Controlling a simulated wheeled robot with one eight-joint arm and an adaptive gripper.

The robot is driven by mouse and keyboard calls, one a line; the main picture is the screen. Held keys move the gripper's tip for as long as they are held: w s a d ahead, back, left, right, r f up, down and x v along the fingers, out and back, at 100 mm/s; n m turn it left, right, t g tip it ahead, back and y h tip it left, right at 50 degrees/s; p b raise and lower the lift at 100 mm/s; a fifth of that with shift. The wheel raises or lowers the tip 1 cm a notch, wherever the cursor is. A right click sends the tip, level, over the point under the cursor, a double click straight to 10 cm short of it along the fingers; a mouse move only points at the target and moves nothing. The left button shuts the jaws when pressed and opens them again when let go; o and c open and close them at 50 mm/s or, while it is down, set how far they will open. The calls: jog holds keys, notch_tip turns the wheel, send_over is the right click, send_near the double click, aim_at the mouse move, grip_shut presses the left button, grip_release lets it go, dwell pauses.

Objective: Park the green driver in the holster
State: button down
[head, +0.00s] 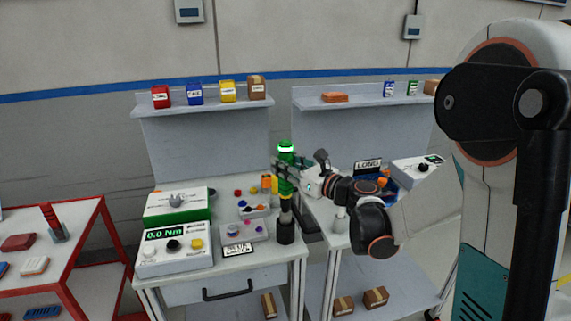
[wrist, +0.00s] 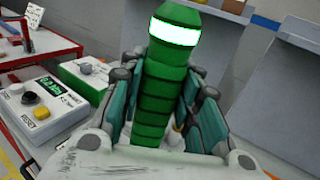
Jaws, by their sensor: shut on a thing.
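The green driver (head: 286,150), with a bright white band near its top, stands upright in my gripper (head: 285,180). My gripper is shut on its green body, with fingers on both sides of the driver (wrist: 165,85) in the wrist view. In the head view, the driver's lower part shows dark with a yellow band below the fingers. A black cup-like holster (head: 286,233) stands directly below, near the right edge of the workbench. The driver's lower end lines up with the holster's mouth; I cannot tell how far it is inside. The wrist view hides this lower end.
A grey torque tester reading 0.0 Nm (head: 168,251) and a green-and-white box (head: 178,205) stand left on the bench. Trays of small coloured parts (head: 243,233) lie left of the holster. An orange item (head: 266,183) stands close behind. A second bench is at right.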

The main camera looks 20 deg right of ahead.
aim_at(290, 186)
jog(key=shift+f+b, duration=2)
jog(key=shift+f, duration=0.6)
jog(key=shift+f+b, duration=0.35)
jog(key=shift+f, duration=0.15)
jog(key=c, duration=1.1)
grip_release()
